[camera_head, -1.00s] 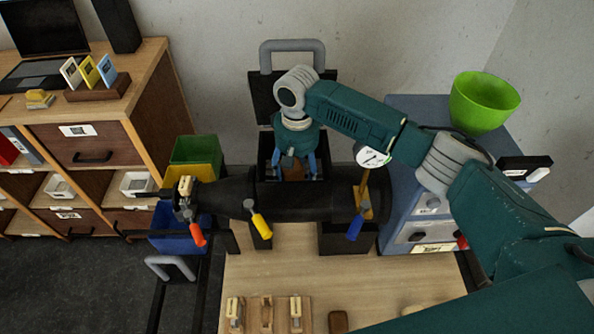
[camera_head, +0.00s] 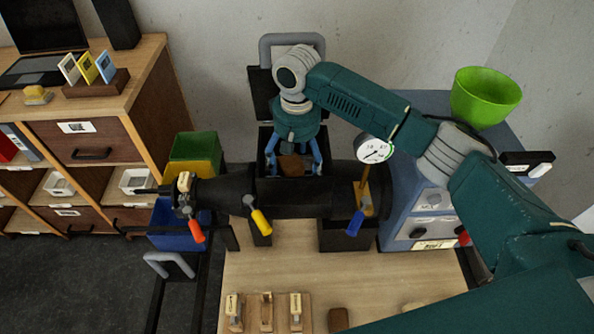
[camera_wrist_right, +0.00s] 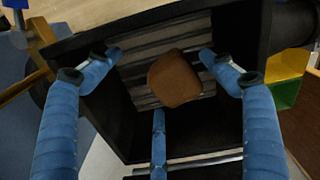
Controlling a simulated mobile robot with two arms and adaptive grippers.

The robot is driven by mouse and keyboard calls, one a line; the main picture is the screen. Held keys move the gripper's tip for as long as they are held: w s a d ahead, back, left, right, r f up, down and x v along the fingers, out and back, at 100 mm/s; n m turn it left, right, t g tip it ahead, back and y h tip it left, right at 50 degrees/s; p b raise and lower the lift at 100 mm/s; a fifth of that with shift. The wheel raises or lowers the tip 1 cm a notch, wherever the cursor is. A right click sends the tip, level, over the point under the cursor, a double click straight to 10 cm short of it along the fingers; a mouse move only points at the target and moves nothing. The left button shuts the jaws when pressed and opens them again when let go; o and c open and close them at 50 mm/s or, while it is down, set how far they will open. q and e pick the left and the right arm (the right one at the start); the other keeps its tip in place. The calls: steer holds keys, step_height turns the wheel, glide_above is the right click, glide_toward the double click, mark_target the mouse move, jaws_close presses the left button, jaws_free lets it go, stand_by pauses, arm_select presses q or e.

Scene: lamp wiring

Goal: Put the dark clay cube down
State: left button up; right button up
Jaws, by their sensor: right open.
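The dark clay cube (camera_head: 291,165) is a brown, rounded block. It lies in the open black box (camera_head: 324,140) behind the dark cylinder, and in the right wrist view the cube (camera_wrist_right: 174,78) rests on the box's grey ribbed floor. My right gripper (camera_head: 293,168) points down into the box above the cube. Its blue fingers are spread around the cube, and in the wrist view the gripper (camera_wrist_right: 160,70) shows gaps between the fingertips and the cube. The cylinder's edge hides the box's lower front in the head view. My left gripper is not in view.
The dark horizontal cylinder (camera_head: 290,196) with coloured-handled valves runs in front of the box. The open lid (camera_head: 259,95) stands behind. Green (camera_head: 195,147) and blue (camera_head: 168,240) bins are at left, a gauge (camera_head: 373,149) and blue-grey cabinet (camera_head: 434,205) at right.

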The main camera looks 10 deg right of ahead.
steer(key=shift+r+b, duration=0.45)
steer(key=shift+r, duration=1.85)
